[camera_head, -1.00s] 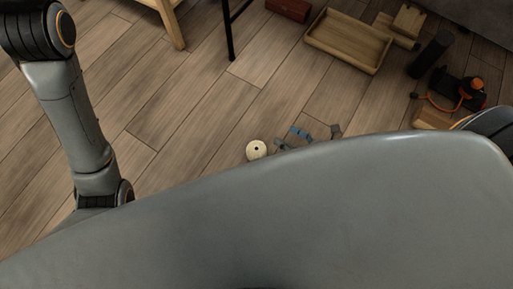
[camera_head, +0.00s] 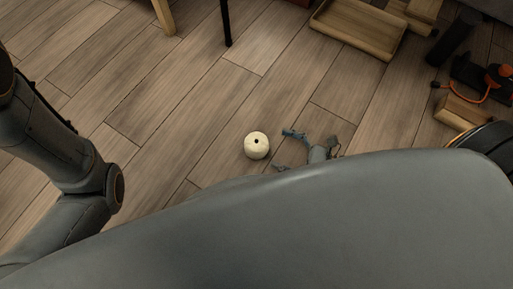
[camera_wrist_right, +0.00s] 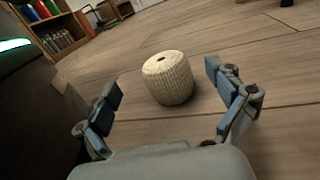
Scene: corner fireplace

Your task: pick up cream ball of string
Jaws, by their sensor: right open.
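The cream ball of string (camera_head: 257,146) stands on the wooden floor, a short cylinder with a dark hole in its top. In the right wrist view the ball of string (camera_wrist_right: 167,79) shows its woven side, ahead of the fingertips and between their lines. My right gripper (camera_head: 285,150) is just right of the ball in the head view, partly hidden by my own body. In the wrist view my right gripper (camera_wrist_right: 166,80) is open with its blue-padded fingers wide apart, not touching the ball. My left arm shows at the left, but its gripper is out of view.
A wooden tray (camera_head: 338,33) lies at the top right. A dark cylinder (camera_head: 451,40), an orange and black item (camera_head: 488,80) and a wooden block (camera_head: 460,112) lie at the right. A bookshelf (camera_wrist_right: 50,25) stands far back. The floor around the ball is clear.

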